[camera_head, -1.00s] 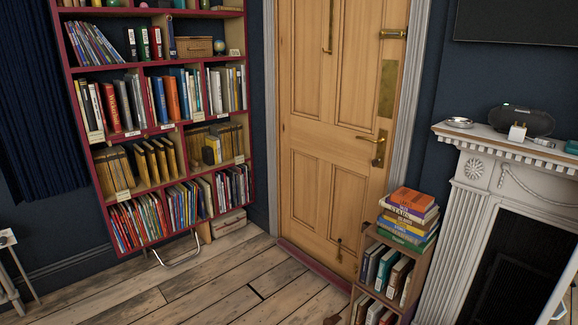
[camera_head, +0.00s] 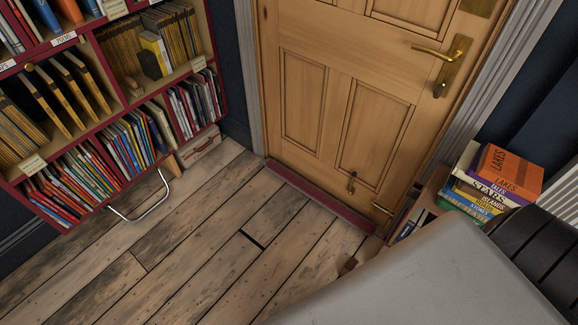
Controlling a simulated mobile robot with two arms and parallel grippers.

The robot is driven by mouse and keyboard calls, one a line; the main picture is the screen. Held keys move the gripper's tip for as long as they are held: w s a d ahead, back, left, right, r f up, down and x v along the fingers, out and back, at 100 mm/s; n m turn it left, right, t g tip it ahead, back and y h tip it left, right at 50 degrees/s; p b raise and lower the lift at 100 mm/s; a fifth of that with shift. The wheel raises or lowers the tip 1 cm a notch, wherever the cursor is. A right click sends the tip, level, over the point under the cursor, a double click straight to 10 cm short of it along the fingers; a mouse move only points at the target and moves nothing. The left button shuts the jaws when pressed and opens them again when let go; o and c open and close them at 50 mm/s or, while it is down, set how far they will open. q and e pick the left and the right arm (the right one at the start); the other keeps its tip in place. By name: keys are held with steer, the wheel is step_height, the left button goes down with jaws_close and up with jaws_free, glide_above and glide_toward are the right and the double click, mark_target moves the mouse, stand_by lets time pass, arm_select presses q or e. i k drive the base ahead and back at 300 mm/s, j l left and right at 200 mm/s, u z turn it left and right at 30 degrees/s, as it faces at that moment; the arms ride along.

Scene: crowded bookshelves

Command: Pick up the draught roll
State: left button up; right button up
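The draught roll (camera_head: 318,195) is a long dark red strip on the floor along the foot of the wooden door (camera_head: 345,95). It runs from the left door frame toward the right one. Its right end lies close to the low bookcase with the book stack. A large white and black part of my own arm comes in from the lower right corner, in front of the low bookcase. Neither gripper shows in this view.
A tall red bookcase (camera_head: 112,110) full of books stands at the left, with a metal loop (camera_head: 145,205) at its foot. A book stack (camera_head: 490,185) tops the low bookcase at the right. The plank floor (camera_head: 190,245) is mostly clear.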

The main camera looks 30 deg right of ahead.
mark_target(350, 217)
steer(key=i+z, duration=0.35)
steer(key=i, duration=0.15)
steer(key=i+j+z, duration=0.35)
steer(key=i+z, duration=0.2)
steer(key=z, duration=0.2)
steer(key=i+z, duration=0.2)
steer(key=z, duration=0.25)
steer(key=i+j+z, duration=0.2)
steer(key=z, duration=0.2)
steer(key=i+j+z, duration=0.15)
steer(key=z, duration=0.3)
steer(key=i+j+z, duration=0.15)
steer(key=j+z, duration=0.25)
steer(key=i+j+z, duration=0.3)
steer(key=z, duration=0.2)
steer(key=j, duration=0.1)
